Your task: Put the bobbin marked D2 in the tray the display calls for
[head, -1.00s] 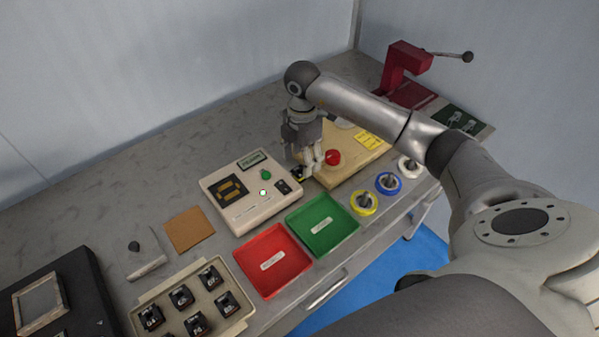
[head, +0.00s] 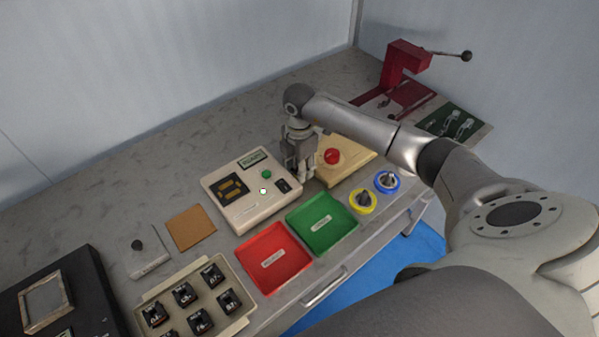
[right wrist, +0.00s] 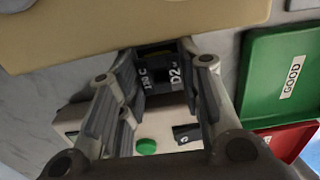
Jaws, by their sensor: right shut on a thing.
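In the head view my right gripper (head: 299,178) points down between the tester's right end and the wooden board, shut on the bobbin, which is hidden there. The green tray (head: 322,222), labelled GOOD, and the red tray (head: 272,258) look empty. The red tray's label is unreadable. My left gripper is out of view.
A wooden board (head: 346,163) with a red button (head: 332,156) is close to my right gripper. Yellow (head: 362,201) and blue (head: 387,181) spools stand right of the green tray. A rack (head: 242,315) of several bobbins is at lower left. Bare bench lies behind the tester.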

